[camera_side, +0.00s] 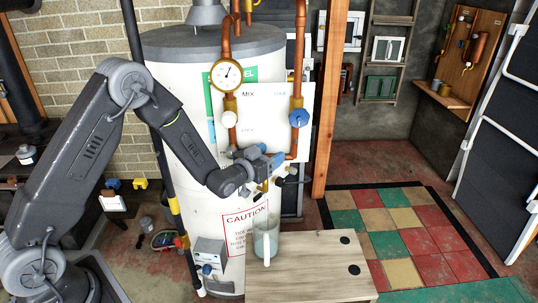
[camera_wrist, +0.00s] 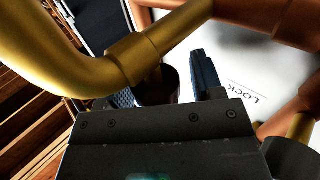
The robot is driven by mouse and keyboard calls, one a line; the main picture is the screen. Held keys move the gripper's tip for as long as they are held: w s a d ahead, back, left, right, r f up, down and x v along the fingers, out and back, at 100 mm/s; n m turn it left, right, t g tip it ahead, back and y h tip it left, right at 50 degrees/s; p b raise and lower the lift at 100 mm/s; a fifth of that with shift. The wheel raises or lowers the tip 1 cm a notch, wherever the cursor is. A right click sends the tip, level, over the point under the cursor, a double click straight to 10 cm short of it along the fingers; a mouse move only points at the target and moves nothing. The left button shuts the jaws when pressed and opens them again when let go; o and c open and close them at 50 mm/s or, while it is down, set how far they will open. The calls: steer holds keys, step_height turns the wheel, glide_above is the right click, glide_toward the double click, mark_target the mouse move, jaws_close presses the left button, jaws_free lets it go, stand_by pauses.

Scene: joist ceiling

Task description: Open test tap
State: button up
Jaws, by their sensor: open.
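The tap's brass pipework (camera_wrist: 90,62) curves across the upper left of the wrist view. In the side view the brass spout (camera_side: 263,186) points down over a clear jug (camera_side: 266,240). My gripper (camera_side: 268,158) is at the pipe junction just above the spout. In the wrist view my gripper (camera_wrist: 172,78) is open, with a dark rounded part (camera_wrist: 160,88) between its fingers, below the brass pipe. I cannot tell whether the fingers touch it. The tap handle is not clearly visible in the side view, where my gripper covers part of the junction.
A white tank (camera_side: 175,110) stands behind. Copper pipes carry a gauge (camera_side: 226,75), a white knob (camera_side: 229,119) and a blue knob (camera_side: 299,118). The jug stands on a wooden bench (camera_side: 315,275). A wooden post (camera_side: 331,100) rises to the right. The tiled floor (camera_side: 400,225) beyond is clear.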

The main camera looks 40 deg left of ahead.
steer(key=c, duration=0.9)
steer(key=shift+y, duration=0.3)
steer(key=shift+a+r+n+g+y, duration=0.1)
steer(key=shift+a+n+g+y, duration=0.05)
steer(key=shift+n+y, duration=0.75)
steer(key=shift+a+n+g+y, duration=0.15)
steer(key=shift+n+y, duration=0.45)
steer(key=shift+y, duration=0.5)
steer(key=o, duration=0.9)
